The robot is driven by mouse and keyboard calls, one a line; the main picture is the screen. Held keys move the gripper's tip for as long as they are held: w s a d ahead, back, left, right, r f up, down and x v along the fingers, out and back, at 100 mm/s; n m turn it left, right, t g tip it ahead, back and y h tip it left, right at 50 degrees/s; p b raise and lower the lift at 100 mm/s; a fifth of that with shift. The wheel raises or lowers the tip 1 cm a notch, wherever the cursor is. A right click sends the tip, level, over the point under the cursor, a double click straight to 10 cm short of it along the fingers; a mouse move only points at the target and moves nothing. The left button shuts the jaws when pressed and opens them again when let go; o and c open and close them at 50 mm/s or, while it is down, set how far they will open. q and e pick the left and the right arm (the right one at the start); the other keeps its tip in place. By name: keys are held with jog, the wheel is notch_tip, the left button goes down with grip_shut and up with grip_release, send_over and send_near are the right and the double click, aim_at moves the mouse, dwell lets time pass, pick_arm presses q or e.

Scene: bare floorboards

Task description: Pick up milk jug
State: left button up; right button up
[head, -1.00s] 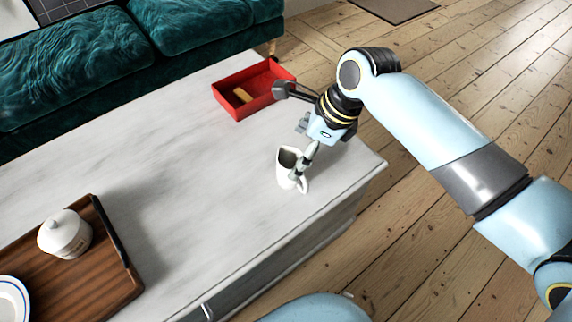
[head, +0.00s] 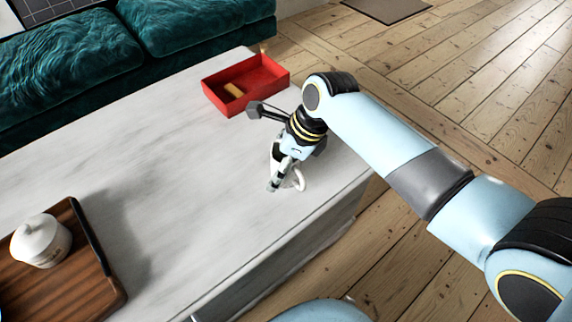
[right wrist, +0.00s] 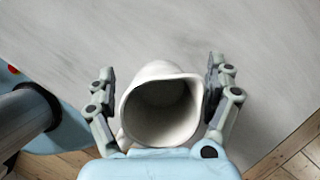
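The white milk jug (head: 297,180) stands upright on the grey-white table top near its right edge, partly hidden behind my right gripper (head: 283,170). In the right wrist view the jug (right wrist: 162,105) opens towards the camera and looks empty. The fingers of my right gripper (right wrist: 160,92) are apart on either side of it. The right finger is very close to its wall, and a small gap shows at the left finger. My left gripper is not in view.
A red tray (head: 275,72) with a small yellowish block (head: 234,90) lies behind the jug. A wooden tray (head: 85,290) with a white lidded pot (head: 41,243) is at the left. The table middle is clear. A green sofa (head: 70,65) stands behind.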

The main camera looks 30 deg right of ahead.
jog(key=c, duration=1.3)
jog(key=shift+o, duration=0.2)
jog(key=shift+r, duration=0.1)
